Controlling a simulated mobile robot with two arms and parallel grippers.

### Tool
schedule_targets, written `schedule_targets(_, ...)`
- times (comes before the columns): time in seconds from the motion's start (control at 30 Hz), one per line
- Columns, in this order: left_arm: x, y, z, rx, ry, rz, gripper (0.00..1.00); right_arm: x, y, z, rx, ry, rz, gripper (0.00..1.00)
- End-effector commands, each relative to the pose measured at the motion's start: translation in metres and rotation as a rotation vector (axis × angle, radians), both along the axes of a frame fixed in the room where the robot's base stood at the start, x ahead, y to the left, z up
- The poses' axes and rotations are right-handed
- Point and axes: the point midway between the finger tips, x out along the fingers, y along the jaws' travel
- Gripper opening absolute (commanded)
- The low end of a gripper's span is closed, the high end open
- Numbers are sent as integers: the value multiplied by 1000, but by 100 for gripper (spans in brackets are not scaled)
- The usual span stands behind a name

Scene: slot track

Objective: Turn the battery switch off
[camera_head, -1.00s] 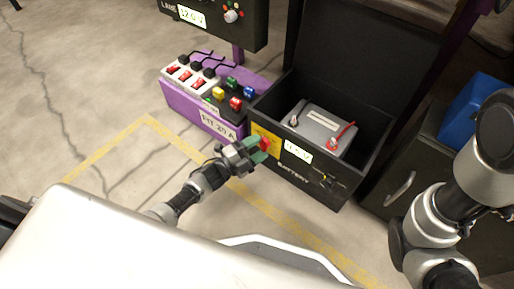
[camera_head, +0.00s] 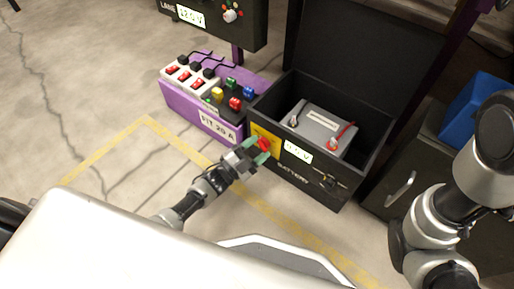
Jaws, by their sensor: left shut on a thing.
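The battery switch (camera_head: 265,145) is a red knob on a yellow plate (camera_head: 259,134), on the front left of the black battery box (camera_head: 309,184). My left gripper (camera_head: 262,151) is at the knob, with its green-tipped fingers shut on it. The fingers hide part of the knob, so its exact angle is hard to read. A small lit display (camera_head: 298,152) is right of the switch, too small to read surely. My right arm shows at the right edge, but its gripper is out of view.
Inside the open box is a grey battery (camera_head: 322,128) with a red lead. A purple stand (camera_head: 190,111) to the left holds red rocker switches and coloured knobs. A dark cabinet (camera_head: 387,187) with a handle and a blue bin (camera_head: 474,107) stand at the right. Floor in front is clear.

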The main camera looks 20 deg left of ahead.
Motion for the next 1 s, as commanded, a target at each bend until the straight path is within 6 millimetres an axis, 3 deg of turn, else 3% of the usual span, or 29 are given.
schedule_targets(0.1, 0, 1, -1, -2, 5, 2, 30, 0, 0, 0, 0, 0, 0, 43)
schedule_targets(0.13, 0, 1, -1, -2, 5, 2, 55, 0, 0, 0, 0, 0, 0, 43)
schedule_targets(0.3, 0, 1, -1, -1, 3, 2, 79, 0, 0, 0, 0, 0, 0, 43)
schedule_targets(0.67, -6, 5, -2, 1, 4, 1, 79, 0, 0, 4, 0, -1, 0, 43)
schedule_targets(1.0, -56, 41, -18, 2, 7, 2, 79, 0, 0, 28, 0, -1, 0, 43)
